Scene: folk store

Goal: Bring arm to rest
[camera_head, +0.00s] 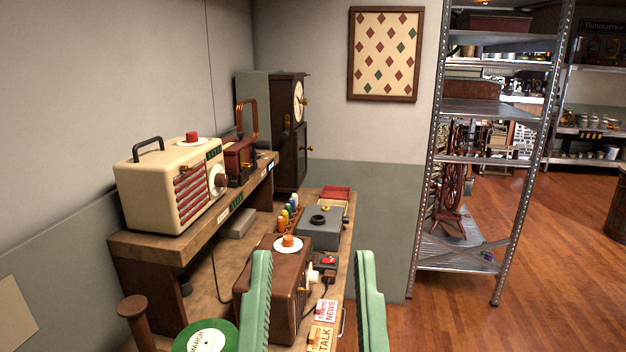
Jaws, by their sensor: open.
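My gripper (314,285) shows at the bottom middle as two green fingers. They stand wide apart with nothing held between them. The left finger overlaps the front of a brown radio (273,290) on the bench in the picture. I cannot tell whether the finger touches it. The right finger shows against the floor, past the bench's right edge. The rest of my arm is out of view.
A wooden bench (215,283) holds a green record (208,338), cards (322,338), a grey box (320,228) and bottles. A raised shelf (180,243) carries a cream radio (170,185). A clock (290,130) stands behind. Metal shelving (487,107) stands right; floor (400,325) is clear.

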